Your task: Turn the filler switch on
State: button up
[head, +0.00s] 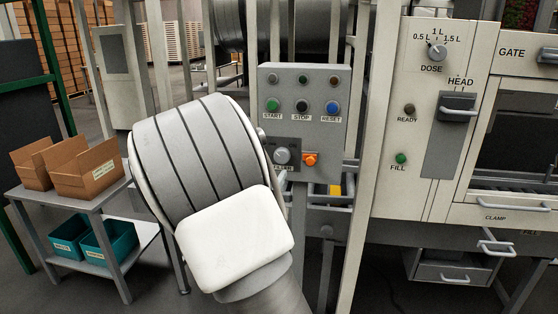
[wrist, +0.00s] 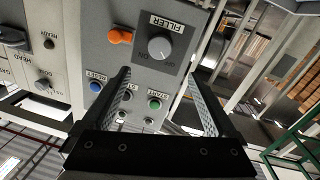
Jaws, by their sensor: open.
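The filler switch is a round grey knob on a dark plate low on the grey control box. It shows in the head view (head: 282,156) and, upside down, in the wrist view (wrist: 160,47), beside its FILLER label and small ON/OFF marks. I cannot tell clearly which mark the knob points to. My gripper (wrist: 158,75) is open and empty in the wrist view. Its two fingertips are apart, short of the knob in the picture, with the knob roughly centred beyond them. In the head view my arm hides the gripper.
An orange switch (wrist: 120,36) sits right beside the filler knob. The START button (head: 272,105), STOP button (head: 302,106) and RESET button (head: 333,107) are above it. The dose and head panel (head: 418,120) stands right. A cart (head: 95,205) with cardboard boxes stands left.

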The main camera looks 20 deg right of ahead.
aim_at(281, 157)
jog(key=x, duration=1.2)
jog(key=shift+w+d, duration=0.1)
jog(key=shift+d, duration=0.05)
jog(key=c, duration=1.4)
jog(key=shift+o, duration=0.2)
jog(key=shift+f, duration=0.1)
